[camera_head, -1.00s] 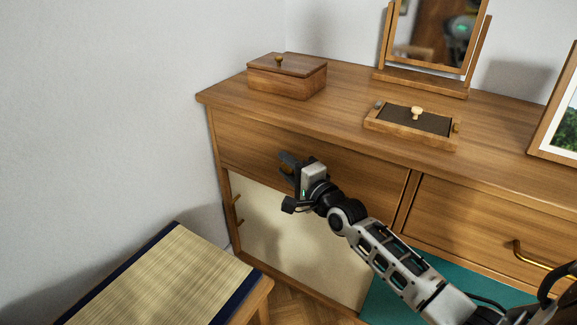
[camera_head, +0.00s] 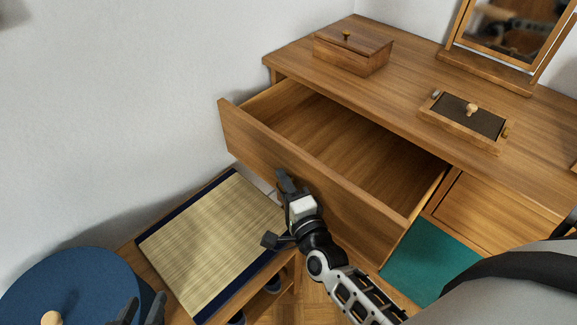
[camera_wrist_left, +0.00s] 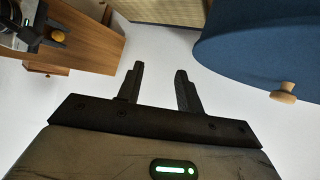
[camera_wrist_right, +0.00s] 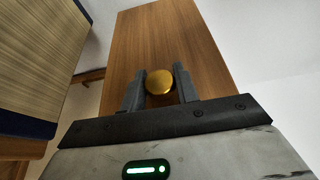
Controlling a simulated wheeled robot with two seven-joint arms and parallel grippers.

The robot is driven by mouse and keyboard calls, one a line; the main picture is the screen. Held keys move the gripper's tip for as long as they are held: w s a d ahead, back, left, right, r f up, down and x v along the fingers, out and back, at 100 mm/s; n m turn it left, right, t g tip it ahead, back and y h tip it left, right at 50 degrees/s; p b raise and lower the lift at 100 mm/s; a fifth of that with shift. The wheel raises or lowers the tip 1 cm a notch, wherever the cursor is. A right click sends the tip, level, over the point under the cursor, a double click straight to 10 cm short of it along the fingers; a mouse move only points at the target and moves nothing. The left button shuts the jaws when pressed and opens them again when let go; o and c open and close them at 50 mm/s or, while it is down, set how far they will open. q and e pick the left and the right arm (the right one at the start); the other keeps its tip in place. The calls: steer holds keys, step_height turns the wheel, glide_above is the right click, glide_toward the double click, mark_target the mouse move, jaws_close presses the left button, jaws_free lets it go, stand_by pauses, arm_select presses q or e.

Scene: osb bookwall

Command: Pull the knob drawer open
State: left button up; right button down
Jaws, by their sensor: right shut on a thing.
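The knob drawer (camera_head: 310,185) of the wooden dresser stands pulled well out, and its inside looks empty. Its round brass knob (camera_wrist_right: 160,82) sits between the fingers of my right gripper (camera_wrist_right: 160,75), which is shut on it. In the head view the right gripper (camera_head: 279,208) is at the drawer front and hides the knob. The knob also shows at the upper left of the left wrist view (camera_wrist_left: 58,36). My left gripper (camera_wrist_left: 159,70) is open and empty, apart from the drawer; its fingertips show low in the head view (camera_head: 140,308).
A low table with a straw mat (camera_head: 210,245) stands below the drawer at left. A blue round thing with a pale knob (camera_head: 70,290) is near my left gripper. A wooden box (camera_head: 352,52), a small tray (camera_head: 465,117) and a mirror (camera_head: 505,35) stand on the dresser top.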

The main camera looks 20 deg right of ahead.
steer(key=shift+s+a, duration=0.15)
steer(key=shift+a, duration=0.2)
steer(key=c, duration=1.1)
jaws_free()
